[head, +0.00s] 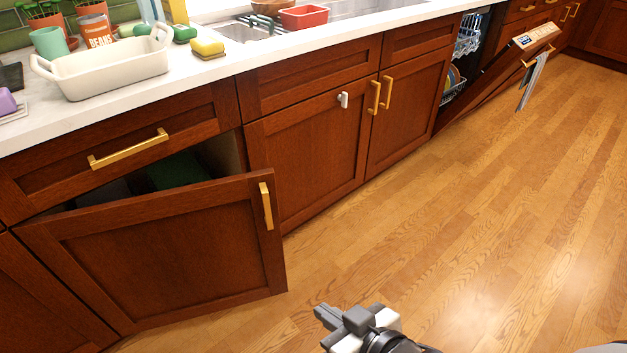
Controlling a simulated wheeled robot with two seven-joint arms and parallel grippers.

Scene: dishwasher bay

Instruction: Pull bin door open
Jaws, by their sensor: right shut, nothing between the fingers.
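The bin door (165,250) is a dark red-brown cabinet front at the lower left of the head view. It stands partly open, swung out from the cabinet. Its upright gold handle (266,206) is near its free right edge. Dark green and grey shapes (178,170), perhaps bins, show in the gap above the door; most of the inside is hidden. My right gripper (327,316) is at the bottom middle, to the right of the door, apart from it and from the handle. It is shut and empty. My left gripper is not in view.
A drawer with a gold handle (128,149) is above the door. A closed cabinet (310,155) with a small white latch (343,99) adjoins it. The dishwasher door (500,70) hangs partly open at the upper right. The counter holds a white dish (105,72). The wood floor (450,220) is clear.

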